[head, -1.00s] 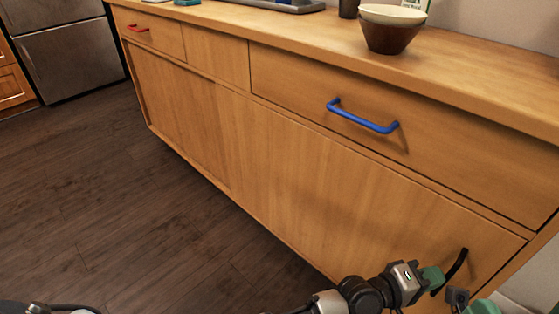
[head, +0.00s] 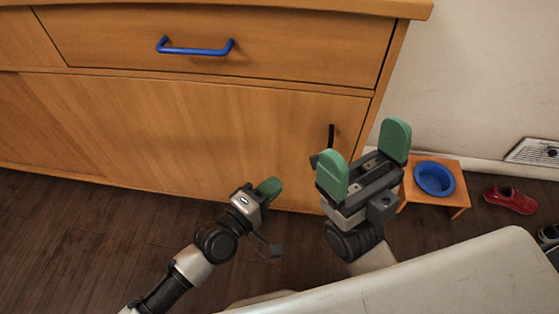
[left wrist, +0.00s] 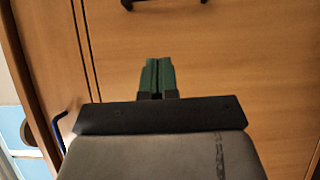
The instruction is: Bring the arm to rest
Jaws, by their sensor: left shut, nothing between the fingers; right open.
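My left gripper (head: 268,188) has green fingertips and is shut and empty, low in front of the wooden cabinet. In the left wrist view, its two green fingers (left wrist: 157,77) are pressed together with nothing between them. My right gripper (head: 364,157) is open and empty, to the right of the left one, its two green fingers spread wide. Both are held in the air, apart from each other. The right gripper appears near the cabinet's black door handle (head: 331,136); I cannot tell the gap in depth.
The cabinet (head: 200,115) has a drawer with a blue handle (head: 196,51). On the right, a blue bowl (head: 434,178) rests on a small wooden stool (head: 459,199). A red shoe (head: 511,199) lies on the dark floor, near a wall vent (head: 535,151).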

